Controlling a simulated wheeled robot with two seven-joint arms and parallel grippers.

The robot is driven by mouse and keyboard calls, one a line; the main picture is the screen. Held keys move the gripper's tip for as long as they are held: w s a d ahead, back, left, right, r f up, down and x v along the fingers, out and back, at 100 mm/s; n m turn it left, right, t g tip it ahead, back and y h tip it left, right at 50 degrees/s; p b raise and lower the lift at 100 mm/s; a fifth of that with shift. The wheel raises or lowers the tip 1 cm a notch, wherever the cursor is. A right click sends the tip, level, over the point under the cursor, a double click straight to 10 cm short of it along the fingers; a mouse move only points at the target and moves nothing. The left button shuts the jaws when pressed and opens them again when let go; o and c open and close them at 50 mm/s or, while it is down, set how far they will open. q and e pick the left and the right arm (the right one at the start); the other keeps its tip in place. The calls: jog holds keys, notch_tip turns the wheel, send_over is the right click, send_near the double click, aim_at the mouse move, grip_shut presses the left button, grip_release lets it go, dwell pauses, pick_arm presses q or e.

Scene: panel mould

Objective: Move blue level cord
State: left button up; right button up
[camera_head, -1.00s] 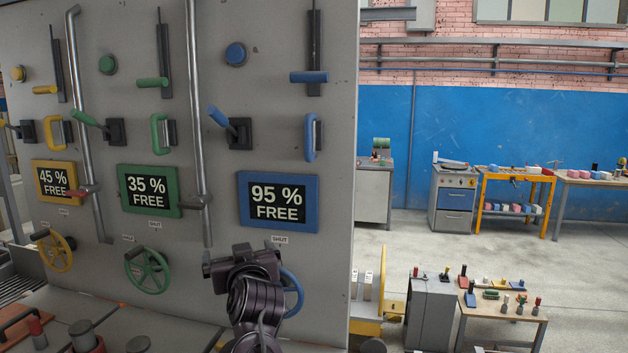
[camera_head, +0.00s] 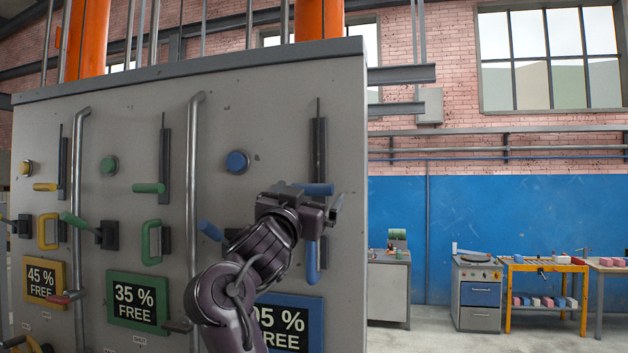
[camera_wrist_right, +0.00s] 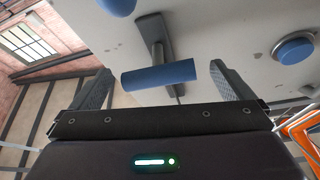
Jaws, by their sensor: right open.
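The blue level handle (camera_head: 318,189) is a short horizontal bar on a dark vertical slot track (camera_head: 319,145) high on the grey panel, and a thin cord or rod rises above it. My right gripper (camera_head: 322,206) is at this handle, partly covering the panel below it. In the right wrist view, the blue bar (camera_wrist_right: 158,75) lies ahead of and between the two open fingers (camera_wrist_right: 165,85), apart from both. Its dark mount shows behind it. My left gripper is not in view.
A round blue button (camera_head: 237,162), a blue lever (camera_head: 210,230) and a blue loop handle (camera_head: 312,262) surround my right arm. The blue-framed display (camera_head: 300,318) is partly hidden by my arm. A vertical pipe (camera_head: 193,180) stands left.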

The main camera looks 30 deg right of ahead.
aim_at(310, 194)
jog(key=p+x, duration=0.1)
jog(key=x, duration=0.2)
jog(key=shift+d+r+p, duration=0.15)
jog(key=shift+p, duration=0.15)
jog(key=shift+w+d, duration=0.25)
jog(key=shift+d, duration=0.05)
jog(key=shift+a, duration=0.15)
jog(key=shift+c, duration=1.1)
jog(key=shift+s, duration=0.1)
jog(key=c, duration=0.9)
jog(key=shift+o, duration=0.2)
notch_tip(310, 194, up, 10)
jog(key=shift+s+a+r, duration=0.1)
jog(key=shift+s+r, duration=0.05)
jog(key=shift+r, duration=0.25)
jog(key=o, duration=1)
jog(key=shift+o, duration=0.4)
jog(key=shift+f, duration=0.1)
